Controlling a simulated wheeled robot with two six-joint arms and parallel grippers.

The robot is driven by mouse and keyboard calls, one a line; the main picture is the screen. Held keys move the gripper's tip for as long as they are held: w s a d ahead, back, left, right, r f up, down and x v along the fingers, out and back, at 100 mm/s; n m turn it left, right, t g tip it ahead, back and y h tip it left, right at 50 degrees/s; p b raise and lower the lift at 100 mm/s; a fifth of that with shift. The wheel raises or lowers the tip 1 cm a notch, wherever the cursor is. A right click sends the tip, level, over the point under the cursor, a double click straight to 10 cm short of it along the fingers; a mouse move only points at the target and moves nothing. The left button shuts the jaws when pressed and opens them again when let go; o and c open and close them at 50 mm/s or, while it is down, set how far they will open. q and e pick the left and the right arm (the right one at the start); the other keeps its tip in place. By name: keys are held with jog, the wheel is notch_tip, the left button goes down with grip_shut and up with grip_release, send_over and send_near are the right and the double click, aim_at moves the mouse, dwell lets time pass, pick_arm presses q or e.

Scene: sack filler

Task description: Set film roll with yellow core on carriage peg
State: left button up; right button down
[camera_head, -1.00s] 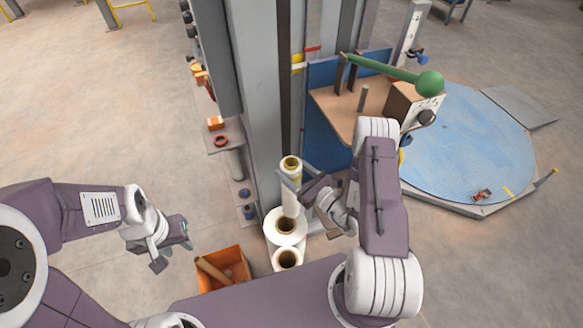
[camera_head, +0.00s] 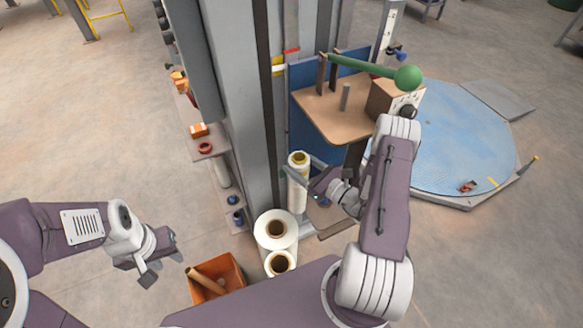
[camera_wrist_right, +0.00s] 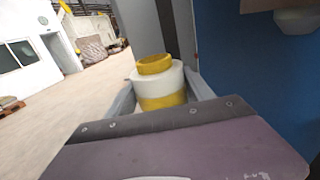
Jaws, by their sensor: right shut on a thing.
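The film roll with the yellow core (camera_head: 297,192) is upright, a white roll with a yellow core end on top. My right gripper (camera_head: 303,180) is shut on it near its upper end. In the right wrist view the roll (camera_wrist_right: 162,80) sits between the two fingers, its yellow core and a yellow band showing. A short grey upright peg (camera_head: 345,97) stands bare on the tan plate (camera_head: 325,118) of the carriage, behind and right of the roll and higher up. My left gripper (camera_head: 160,261) is open and empty at the left.
Two larger white rolls (camera_head: 275,243) with brown cores stand just left of and nearer than the held roll. An orange bin (camera_head: 233,272) with a cardboard tube is left of them. A grey column (camera_head: 238,120) rises behind. A green-knobbed lever (camera_head: 408,77) overhangs the plate.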

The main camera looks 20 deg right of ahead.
jog(key=w+d+b, duration=0.1)
jog(key=d+b, duration=0.2)
jog(key=d, duration=0.9)
jog(key=shift+d, duration=0.4)
dwell(0.4)
